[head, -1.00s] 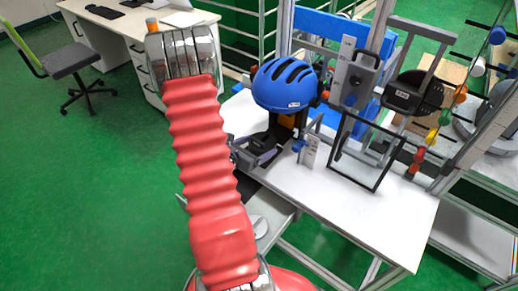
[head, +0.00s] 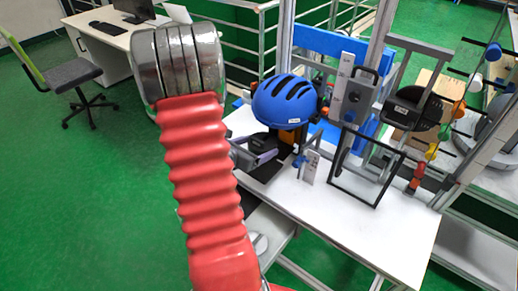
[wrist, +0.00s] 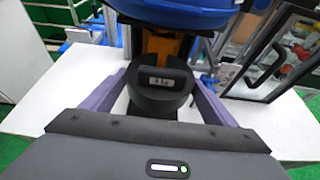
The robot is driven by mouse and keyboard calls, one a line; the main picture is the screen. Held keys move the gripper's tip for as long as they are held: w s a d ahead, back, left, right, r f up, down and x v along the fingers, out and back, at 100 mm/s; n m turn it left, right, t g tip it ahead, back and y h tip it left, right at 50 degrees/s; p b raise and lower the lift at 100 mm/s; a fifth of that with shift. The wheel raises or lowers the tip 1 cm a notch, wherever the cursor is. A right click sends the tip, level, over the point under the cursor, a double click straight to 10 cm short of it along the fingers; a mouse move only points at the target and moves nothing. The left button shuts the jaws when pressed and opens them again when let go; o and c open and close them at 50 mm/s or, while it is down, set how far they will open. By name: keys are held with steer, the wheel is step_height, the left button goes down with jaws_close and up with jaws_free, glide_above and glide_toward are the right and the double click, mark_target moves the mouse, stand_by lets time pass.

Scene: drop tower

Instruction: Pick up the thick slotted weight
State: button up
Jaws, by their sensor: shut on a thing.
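The black, round thick slotted weight (wrist: 158,106) shows in the middle of the wrist view, with a raised handle and a small white label. My gripper (wrist: 162,92) has its two purple fingers on either side of it and is shut on it. In the head view, my gripper (head: 258,152) is low beside the orange part under the blue helmet (head: 284,100). The weight is hard to make out there, dark against dark. Whether it touches the surface below cannot be told.
The helmet overhangs close behind the weight. A black-framed panel (head: 335,178) stands to the right on the white table (head: 350,235). The table's front is clear.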

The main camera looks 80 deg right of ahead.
steer(key=shift+d+r, duration=0.1)
steer(key=shift+r, duration=0.15)
stand_by(0.4)
